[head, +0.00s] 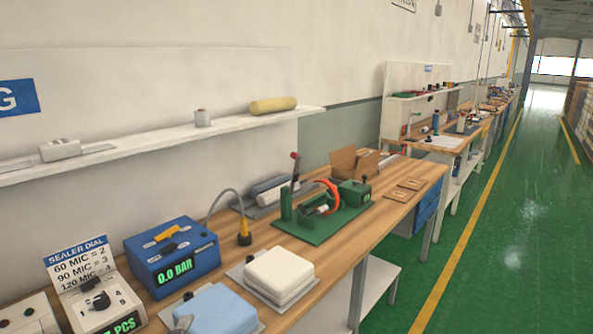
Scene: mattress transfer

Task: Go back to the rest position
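Neither of my grippers can be made out in the head view. A white, soft-looking block (278,268) lies on a grey plate on the wooden workbench (345,250). A light blue block (215,309) lies nearer, cut by the bottom edge of the picture. A small grey piece shows at its left corner; I cannot tell what it is.
A blue box (170,257) reading 0.0 BAR and a sealer dial panel (92,285) stand at the left. A green fixture (318,215) and an open cardboard box (354,162) stand farther back. A shelf (150,143) runs along the wall. The green floor (500,220) is clear at right.

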